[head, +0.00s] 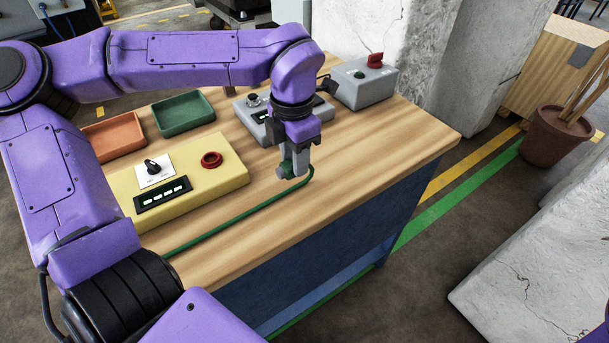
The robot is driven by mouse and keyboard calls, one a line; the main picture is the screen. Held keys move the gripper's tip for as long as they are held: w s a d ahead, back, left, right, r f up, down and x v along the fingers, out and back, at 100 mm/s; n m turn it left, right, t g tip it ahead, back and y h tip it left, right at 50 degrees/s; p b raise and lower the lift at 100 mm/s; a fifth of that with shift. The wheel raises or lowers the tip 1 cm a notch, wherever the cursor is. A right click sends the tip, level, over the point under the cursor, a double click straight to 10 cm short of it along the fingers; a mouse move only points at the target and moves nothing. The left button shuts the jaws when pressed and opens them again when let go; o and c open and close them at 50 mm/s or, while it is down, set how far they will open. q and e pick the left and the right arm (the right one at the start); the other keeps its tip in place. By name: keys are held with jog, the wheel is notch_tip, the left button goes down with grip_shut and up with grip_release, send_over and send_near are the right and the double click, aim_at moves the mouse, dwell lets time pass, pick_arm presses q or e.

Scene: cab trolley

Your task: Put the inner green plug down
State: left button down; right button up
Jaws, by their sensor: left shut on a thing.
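My left gripper (294,168) points down over the right part of the wooden table top (375,155). It is shut on a green plug (286,170), which is mostly hidden by the fingers. A green cable (235,222) loops from the plug and runs along the table's front edge to the left, behind my arm. I cannot tell whether the plug touches the table. My right gripper is not in view.
A yellow box (200,193) with a black knob and red button lies left of the gripper. Behind are a grey box (240,112), another grey box with a red switch (362,88), a green tray (183,114) and an orange tray (113,137). The table's front right is clear.

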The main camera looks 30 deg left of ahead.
pick_arm(q)
send_over(304, 188)
notch_tip(304, 188, down, 4)
jog(key=shift+d+f+p, duration=0.1)
jog(key=shift+f+p, duration=0.05)
jog(key=shift+p, duration=0.25)
jog(key=shift+f, duration=0.3)
jog(key=c, duration=0.7)
grip_release()
jog(key=shift+f, duration=0.15)
jog(key=shift+c, duration=0.2)
jog(key=shift+f+b, duration=0.15)
jog(key=shift+b, duration=0.35)
notch_tip(304, 188, up, 11)
jog(key=shift+s+a, duration=0.3)
jog(key=shift+a, duration=0.1)
jog(key=shift+f, duration=0.1)
